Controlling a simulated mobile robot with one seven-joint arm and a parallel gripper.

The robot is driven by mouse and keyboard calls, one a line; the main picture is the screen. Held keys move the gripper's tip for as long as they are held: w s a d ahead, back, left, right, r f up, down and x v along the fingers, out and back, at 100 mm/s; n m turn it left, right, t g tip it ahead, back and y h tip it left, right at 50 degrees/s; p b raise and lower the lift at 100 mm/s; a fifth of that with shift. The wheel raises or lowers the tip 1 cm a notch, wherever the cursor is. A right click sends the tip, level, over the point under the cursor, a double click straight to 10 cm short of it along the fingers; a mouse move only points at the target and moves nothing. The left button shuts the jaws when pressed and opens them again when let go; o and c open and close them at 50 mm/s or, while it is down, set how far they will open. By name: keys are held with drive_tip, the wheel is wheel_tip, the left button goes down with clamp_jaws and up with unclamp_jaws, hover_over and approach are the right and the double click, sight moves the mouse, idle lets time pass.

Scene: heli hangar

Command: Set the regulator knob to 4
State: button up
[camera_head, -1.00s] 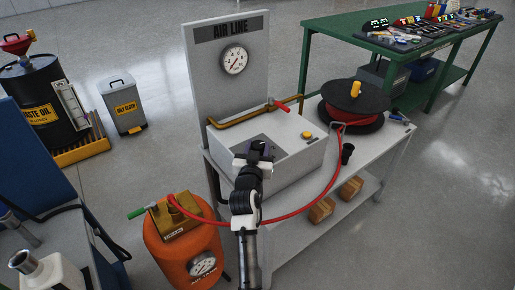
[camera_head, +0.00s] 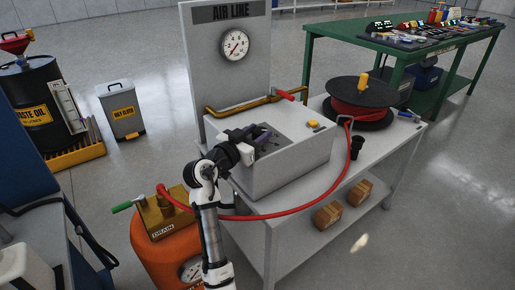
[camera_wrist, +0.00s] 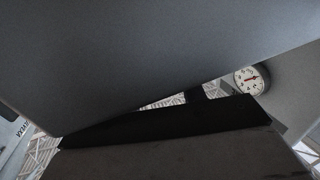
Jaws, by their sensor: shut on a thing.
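The regulator box (camera_head: 258,183) is a light grey housing on the workbench, with a dark panel (camera_head: 283,139) on its sloping top. My gripper (camera_head: 262,137) reaches over this panel from the left, shut on the regulator knob, which it mostly hides. The knob's scale and setting cannot be read. A round white gauge (camera_head: 234,44) with a red needle is on the upright AIR LINE board; it also shows in the wrist view (camera_wrist: 251,79). A large grey surface and dark bands fill most of the wrist view at close range.
A yellow button (camera_head: 313,125) and a red-handled pipe (camera_head: 245,104) are close to the box. A red hose (camera_head: 335,183) curves from the hose reel (camera_head: 360,95) to the orange tank (camera_head: 167,247). A green bench (camera_head: 400,45) stands behind.

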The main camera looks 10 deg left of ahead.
drive_tip(key=shift+w+a+m+g+h+b, duration=0.1)
drive_tip(key=shift+m+g+h+b, duration=0.85)
drive_tip(key=shift+h, duration=0.3)
drive_tip(key=shift+w+a+m+g+h+b, duration=0.1)
drive_tip(key=shift+m+g+h+b, duration=0.65)
drive_tip(key=shift+m+g+h, duration=0.4)
drive_tip(key=shift+h, duration=0.3)
drive_tip(key=o, duration=1)
drive_tip(key=shift+c, duration=0.2)
drive_tip(key=v, duration=1.3)
drive_tip(key=shift+s+a, duration=0.25)
drive_tip(key=shift+r, duration=0.1)
